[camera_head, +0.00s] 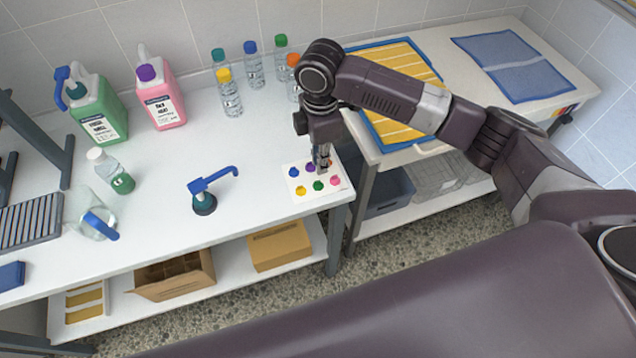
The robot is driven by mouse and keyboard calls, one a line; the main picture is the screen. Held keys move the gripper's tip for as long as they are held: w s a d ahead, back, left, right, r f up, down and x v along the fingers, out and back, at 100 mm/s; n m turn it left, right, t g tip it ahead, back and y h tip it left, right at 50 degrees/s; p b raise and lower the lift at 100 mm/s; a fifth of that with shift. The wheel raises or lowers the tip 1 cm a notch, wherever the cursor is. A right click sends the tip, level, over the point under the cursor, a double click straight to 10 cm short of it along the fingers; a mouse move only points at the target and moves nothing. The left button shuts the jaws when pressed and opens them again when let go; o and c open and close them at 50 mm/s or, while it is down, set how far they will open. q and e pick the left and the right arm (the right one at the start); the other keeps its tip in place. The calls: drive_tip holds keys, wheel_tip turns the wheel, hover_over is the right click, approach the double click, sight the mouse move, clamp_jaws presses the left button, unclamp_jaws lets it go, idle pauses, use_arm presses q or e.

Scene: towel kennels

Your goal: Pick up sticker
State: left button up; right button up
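A white sticker sheet (308,178) lies flat near the right front corner of the white table. It carries several round coloured stickers: blue (294,172), purple (310,167), yellow (300,190), green (318,185) and pink (335,181). My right gripper (323,167) points straight down at the back right part of the sheet. A bit of an orange sticker (329,163) shows beside its fingertips, partly hidden by them. The fingers look close together, but I cannot tell whether they touch the sheet or hold anything. My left gripper is not in view.
The right-hand table (460,70) holds yellow and blue towels. Cardboard boxes (280,248) sit on the lower shelf.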

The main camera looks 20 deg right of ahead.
drive_tip(key=f, duration=0.2)
drive_tip(key=f+p, duration=0.1)
drive_tip(key=f, duration=0.1)
drive_tip(key=a+f, duration=0.1)
drive_tip(key=f, duration=0.2)
drive_tip(key=shift+w+f, duration=0.1)
drive_tip(key=shift+c, duration=0.6)
clamp_jaws()
wheel_tip(320, 180, up, 19)
drive_tip(key=b, duration=0.2)
wheel_tip(320, 180, up, 5)
drive_tip(key=p, duration=0.6)
hover_over(316, 184)
